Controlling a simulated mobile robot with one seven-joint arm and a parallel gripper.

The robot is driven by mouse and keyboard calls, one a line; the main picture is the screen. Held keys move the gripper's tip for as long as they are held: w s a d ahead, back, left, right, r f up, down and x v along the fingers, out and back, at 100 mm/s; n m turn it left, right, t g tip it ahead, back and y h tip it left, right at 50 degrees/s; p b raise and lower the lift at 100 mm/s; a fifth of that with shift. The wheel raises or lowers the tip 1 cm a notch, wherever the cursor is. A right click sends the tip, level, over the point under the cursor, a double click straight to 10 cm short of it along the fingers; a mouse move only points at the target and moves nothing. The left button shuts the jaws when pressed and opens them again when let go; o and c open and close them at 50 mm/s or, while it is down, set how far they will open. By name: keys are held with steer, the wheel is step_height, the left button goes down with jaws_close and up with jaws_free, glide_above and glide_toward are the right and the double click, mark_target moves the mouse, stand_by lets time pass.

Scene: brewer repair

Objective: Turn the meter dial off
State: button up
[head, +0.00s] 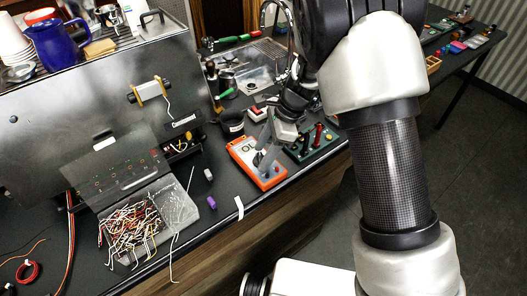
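The meter (279,181) is an orange-edged box with a light face and a display with dark characters. It lies on the dark workbench near the front edge, in the middle of the head view. Its dial (258,159) is a dark shape on the face, partly covered by my gripper, and its setting is too small to read. My gripper (270,138) is over the far right part of the meter, with its fingers pointing down towards the dial. I cannot tell whether the fingers touch the dial or how far apart they are.
A green board (318,148) with red and black posts sits just right of the meter. A clear box of loose wires (135,225) is at the left front. A purple piece (212,202) and a white strip (239,208) lie near the edge. A large metal brewer panel (70,110) stands at left.

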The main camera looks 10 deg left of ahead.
steer(key=c, duration=0.9)
steer(key=shift+n, duration=0.4)
steer(key=n, duration=0.1)
steer(key=n+g+h, duration=0.1)
steer(key=n, duration=0.1)
steer(key=shift+w+n+p, duration=0.2)
steer(key=shift+n+p, duration=0.1)
steer(key=n, duration=0.1)
steer(key=n+g+h, duration=0.1)
steer(key=n, duration=0.2)
steer(key=shift+w+a+n+g, duration=0.1)
steer(key=shift+a+n+g, duration=0.15)
steer(key=shift+n+g, duration=0.05)
steer(key=n+h, duration=0.1)
steer(key=n, duration=0.1)
steer(key=n+h, duration=0.1)
steer(key=n, duration=0.1)
steer(key=shift+a+n, duration=0.2)
steer(key=shift+n, duration=0.1)
steer(key=n+h, duration=0.1)
steer(key=n, duration=0.3)
steer(key=shift+a+h, duration=0.1)
steer(key=shift+h, duration=0.3)
steer(key=shift+n, duration=0.3)
